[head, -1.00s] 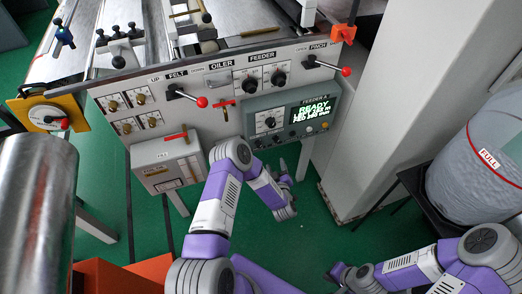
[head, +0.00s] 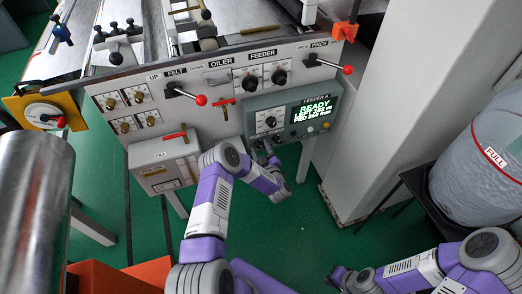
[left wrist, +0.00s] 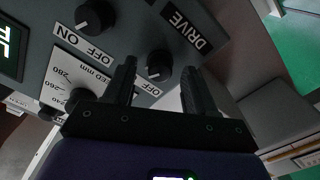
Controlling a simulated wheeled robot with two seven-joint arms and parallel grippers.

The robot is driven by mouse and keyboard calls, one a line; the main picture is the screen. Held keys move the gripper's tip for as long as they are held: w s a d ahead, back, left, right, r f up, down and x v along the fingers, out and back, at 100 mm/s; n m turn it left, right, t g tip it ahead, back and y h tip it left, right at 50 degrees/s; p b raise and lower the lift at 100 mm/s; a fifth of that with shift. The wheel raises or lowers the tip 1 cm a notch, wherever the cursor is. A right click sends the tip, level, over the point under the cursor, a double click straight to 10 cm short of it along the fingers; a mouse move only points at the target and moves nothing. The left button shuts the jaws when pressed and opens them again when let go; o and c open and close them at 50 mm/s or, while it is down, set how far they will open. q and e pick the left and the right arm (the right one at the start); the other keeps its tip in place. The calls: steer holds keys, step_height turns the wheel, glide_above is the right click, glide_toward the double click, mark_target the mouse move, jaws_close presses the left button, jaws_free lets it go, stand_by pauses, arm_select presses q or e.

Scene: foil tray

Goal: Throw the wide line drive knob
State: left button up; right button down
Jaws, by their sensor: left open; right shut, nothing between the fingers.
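In the left wrist view a black round knob (left wrist: 160,63) with an OFF mark sits between my left fingers, near a black DRIVE label (left wrist: 187,25). Another black knob (left wrist: 92,15) with ON and OFF marks is to its upper left. I cannot tell which is the wide line one. My left gripper (left wrist: 159,75) is open, with a finger on each side of the first knob; contact is not clear. In the head view it is at the lower left of the grey feeder box (head: 334,112). My right gripper (head: 339,273) is shut and empty, low over the floor.
Above the box are two FEEDER knobs (head: 279,77) and red-ended levers for PINCH (head: 348,70) and FELT (head: 201,100). A small grey box (head: 152,153) is to the left. A pale column (head: 380,130) and a FULL-marked drum (head: 475,170) stand right.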

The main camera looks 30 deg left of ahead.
arm_select(q)
steer(key=shift+c, duration=0.2)
steer(key=c, duration=1)
steer(key=n+b, duration=0.1)
steer(key=n, duration=0.4)
steer(key=shift+f+n, duration=0.1)
steer(key=shift+n, duration=0.3)
steer(key=n+b, duration=0.1)
steer(key=n, duration=0.4)
steer(key=shift+n, duration=0.4)
steer(key=o, duration=1)
